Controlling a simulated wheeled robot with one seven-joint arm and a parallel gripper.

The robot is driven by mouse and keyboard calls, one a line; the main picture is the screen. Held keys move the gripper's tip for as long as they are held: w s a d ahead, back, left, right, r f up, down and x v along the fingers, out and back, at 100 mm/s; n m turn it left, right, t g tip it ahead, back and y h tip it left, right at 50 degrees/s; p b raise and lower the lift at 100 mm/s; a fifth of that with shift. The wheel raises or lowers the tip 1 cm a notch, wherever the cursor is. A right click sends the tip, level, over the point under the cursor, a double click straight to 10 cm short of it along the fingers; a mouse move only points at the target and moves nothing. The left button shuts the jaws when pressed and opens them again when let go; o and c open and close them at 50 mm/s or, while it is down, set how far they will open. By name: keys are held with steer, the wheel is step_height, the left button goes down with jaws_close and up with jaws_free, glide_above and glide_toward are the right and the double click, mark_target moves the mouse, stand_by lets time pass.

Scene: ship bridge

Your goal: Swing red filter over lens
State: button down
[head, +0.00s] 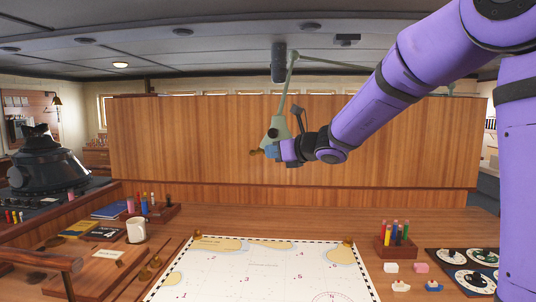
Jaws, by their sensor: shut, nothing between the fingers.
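A pale green jointed lamp (277,128) hangs from the ceiling on its arm, in front of the wooden panel, with its head tilted. My gripper (272,151) is at the lower edge of the lamp head, close beside the brass-coloured piece. It is shut with nothing in it. I cannot tell whether it touches the lamp.
Below lies a chart (262,270) on the wooden table. A mug (136,231), books and a pen tray stand at the left. A pen holder (396,240), small toy boats and a dark dial board (468,268) are at the right. The air around the lamp's left side is clear.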

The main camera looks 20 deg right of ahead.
steer(key=a+v, duration=0.1)
steer(key=v, duration=0.8)
steer(key=s+a+f+n+g+h, duration=0.1)
steer(key=s+a+f+n+g, duration=0.15)
steer(key=s+n, duration=0.6)
steer(key=s+a+f+n+g, duration=0.2)
steer(key=s+n+g, duration=0.2)
steer(key=s+n, duration=0.45)
steer(key=s+d+f+n+h, duration=0.2)
steer(key=s+d+n+h, duration=0.1)
steer(key=s+n, duration=0.3)
steer(key=s+d+f+n+g+h, duration=0.1)
steer(key=s+d+f+n+h, duration=0.2)
steer(key=s+n, duration=0.3)
steer(key=shift+s+d+h, duration=0.65)
steer(key=shift+s+h, duration=0.25)
steer(key=shift+s, duration=0.35)
